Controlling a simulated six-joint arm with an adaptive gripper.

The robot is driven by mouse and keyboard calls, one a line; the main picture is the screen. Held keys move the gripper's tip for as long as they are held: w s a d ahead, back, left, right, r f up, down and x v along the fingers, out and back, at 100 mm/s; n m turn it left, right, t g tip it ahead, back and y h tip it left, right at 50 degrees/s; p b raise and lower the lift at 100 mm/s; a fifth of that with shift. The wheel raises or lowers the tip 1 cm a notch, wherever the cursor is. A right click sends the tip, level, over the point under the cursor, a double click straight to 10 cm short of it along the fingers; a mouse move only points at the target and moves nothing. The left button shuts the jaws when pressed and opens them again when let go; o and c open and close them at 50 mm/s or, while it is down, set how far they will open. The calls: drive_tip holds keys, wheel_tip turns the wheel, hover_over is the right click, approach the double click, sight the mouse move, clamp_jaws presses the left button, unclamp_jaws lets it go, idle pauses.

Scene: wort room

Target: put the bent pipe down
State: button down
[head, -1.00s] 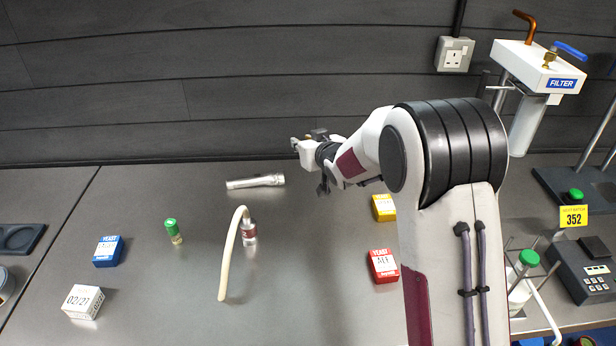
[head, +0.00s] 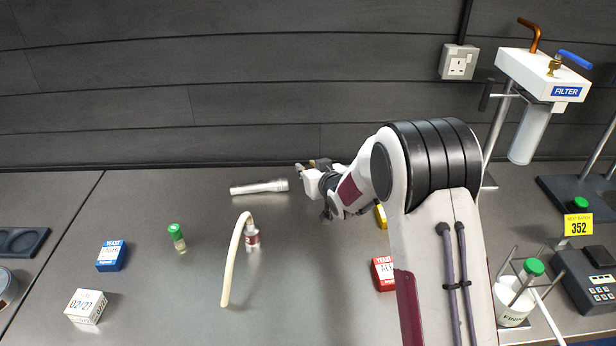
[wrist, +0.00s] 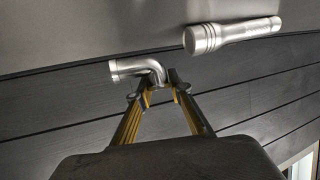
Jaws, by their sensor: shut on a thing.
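The bent pipe (wrist: 136,68) is a short silver elbow with a flared end, seen in the wrist view. My gripper (wrist: 160,82) is shut on it near its bend, and the flared end points left. In the head view my gripper (head: 306,171) is over the back of the grey bench (head: 170,290), just right of a silver torch. The pipe is hard to make out there against my gripper. I cannot tell how far it is above the bench.
The torch (head: 259,187) lies close by; it also shows in the wrist view (wrist: 232,36). The dark wall (head: 130,90) is behind. Bench between hose and red box (head: 383,273) is clear.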

drive_tip(key=shift+f, duration=1.45)
drive_tip(key=shift+f, duration=0.15)
drive_tip(key=c, duration=1.8)
unclamp_jaws()
drive_tip(key=shift+c, duration=0.2)
drive_tip(key=shift+s+d+r, duration=0.2)
drive_tip(key=shift+s+r, duration=0.2)
drive_tip(key=shift+s, duration=0.1)
drive_tip(key=shift+v, duration=5.4)
